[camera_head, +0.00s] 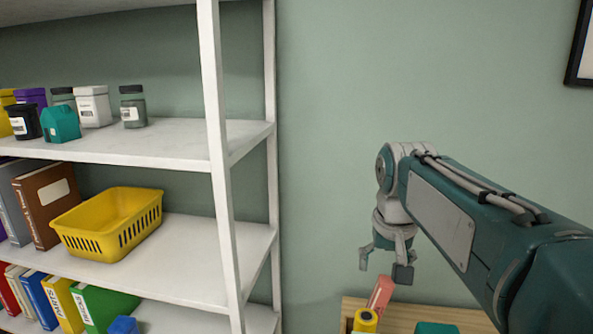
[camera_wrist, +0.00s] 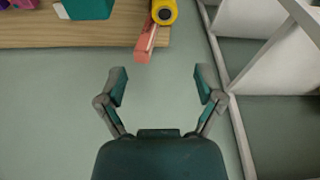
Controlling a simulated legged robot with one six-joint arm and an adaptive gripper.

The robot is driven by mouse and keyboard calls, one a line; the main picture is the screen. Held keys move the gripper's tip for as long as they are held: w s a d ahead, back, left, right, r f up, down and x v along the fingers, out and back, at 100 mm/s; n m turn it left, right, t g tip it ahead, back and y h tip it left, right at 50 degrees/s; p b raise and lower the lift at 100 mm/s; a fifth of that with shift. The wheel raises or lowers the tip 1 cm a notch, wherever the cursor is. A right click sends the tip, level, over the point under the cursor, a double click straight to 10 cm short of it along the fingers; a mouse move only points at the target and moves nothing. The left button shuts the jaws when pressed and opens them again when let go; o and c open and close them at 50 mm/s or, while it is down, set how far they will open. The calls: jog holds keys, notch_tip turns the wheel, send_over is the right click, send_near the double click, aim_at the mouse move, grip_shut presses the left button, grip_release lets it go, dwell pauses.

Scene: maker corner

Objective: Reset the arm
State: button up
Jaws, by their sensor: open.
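My gripper (camera_head: 387,266) is open and empty. It hangs from my arm on the right of the head view and points down, above and beside the left end of a wooden surface (camera_head: 346,311). In the wrist view my gripper (camera_wrist: 161,84) has its two fingers spread, with nothing between them. A pink block-like item (camera_head: 381,294) lies at the surface's edge, close to the fingers but apart from them; it also shows in the wrist view (camera_wrist: 146,43).
A yellow roll-like item (camera_head: 366,320) sits by the pink one. A teal item (camera_head: 437,328) lies further right. A white shelf unit (camera_head: 222,180) stands left, with jars, a yellow basket (camera_head: 110,222) and books. The wall between shelf and arm is bare.

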jog(key=s+f+t, duration=0.1)
jog(key=s+f, duration=0.4)
jog(key=s, duration=0.4)
jog(key=s+f+n+t, duration=0.1)
jog(key=s+f+t, duration=0.1)
jog(key=s+f, duration=0.3)
jog(key=s, duration=0.4)
jog(key=shift+d, duration=0.15)
